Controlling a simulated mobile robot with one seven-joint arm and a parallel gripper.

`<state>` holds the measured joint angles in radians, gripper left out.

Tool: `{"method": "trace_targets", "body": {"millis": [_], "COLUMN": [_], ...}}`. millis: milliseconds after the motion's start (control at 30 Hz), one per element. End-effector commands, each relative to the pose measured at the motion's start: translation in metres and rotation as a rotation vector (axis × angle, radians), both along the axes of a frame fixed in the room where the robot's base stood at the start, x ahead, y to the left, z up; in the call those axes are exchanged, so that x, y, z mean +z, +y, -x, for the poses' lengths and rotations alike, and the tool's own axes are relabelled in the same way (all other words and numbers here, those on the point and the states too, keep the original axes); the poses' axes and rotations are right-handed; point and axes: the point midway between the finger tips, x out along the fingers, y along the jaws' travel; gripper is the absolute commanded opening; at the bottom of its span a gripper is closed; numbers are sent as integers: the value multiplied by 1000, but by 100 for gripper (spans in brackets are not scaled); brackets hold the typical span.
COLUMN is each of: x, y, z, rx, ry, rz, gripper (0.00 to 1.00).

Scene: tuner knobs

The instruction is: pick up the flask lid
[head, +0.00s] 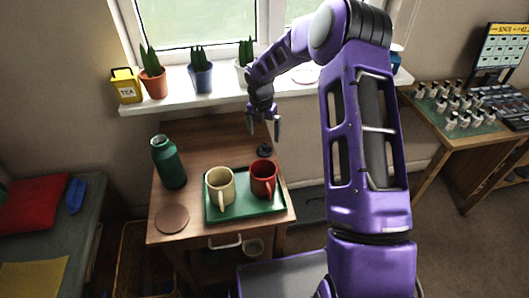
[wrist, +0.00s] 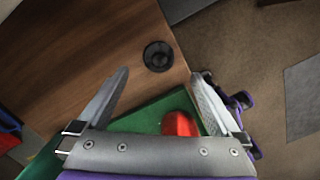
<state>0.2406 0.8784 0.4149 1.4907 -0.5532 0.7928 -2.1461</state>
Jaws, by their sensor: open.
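The flask lid is a small dark round piece (head: 264,151) lying on the wooden side table behind the red mug. It also shows in the wrist view (wrist: 158,56), just beyond and between my fingertips. My gripper (head: 264,126) points down above the table's back right part, open and empty, above the lid and apart from it. In the wrist view my gripper (wrist: 160,75) has its two fingers spread wide. The green flask (head: 168,162) stands upright at the table's left side; its top looks pale.
A green tray (head: 240,211) holds a cream mug (head: 220,186) and a red mug (head: 264,178), close in front of the lid. A brown round coaster (head: 172,219) lies at front left. Potted plants and a yellow tea tin (head: 126,86) stand on the windowsill behind. The table's back middle is clear.

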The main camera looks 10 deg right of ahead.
Motion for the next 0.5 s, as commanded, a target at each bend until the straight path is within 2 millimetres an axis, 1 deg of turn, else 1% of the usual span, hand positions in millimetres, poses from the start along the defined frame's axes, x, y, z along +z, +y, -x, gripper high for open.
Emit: {"method": "trace_targets", "body": {"millis": [33, 100, 267, 367, 500], "x": [-9, -15, -23, -30, -51], "y": [0, -1, -1, -2, -3], "z": [-1, -2, -3, -4, -6], "rx": [0, 0, 0, 0, -1], "ry": [0, -1, -1, -1, 0], "rz": [0, 0, 1, 1, 1], "gripper": [100, 100, 100, 100, 100]}}
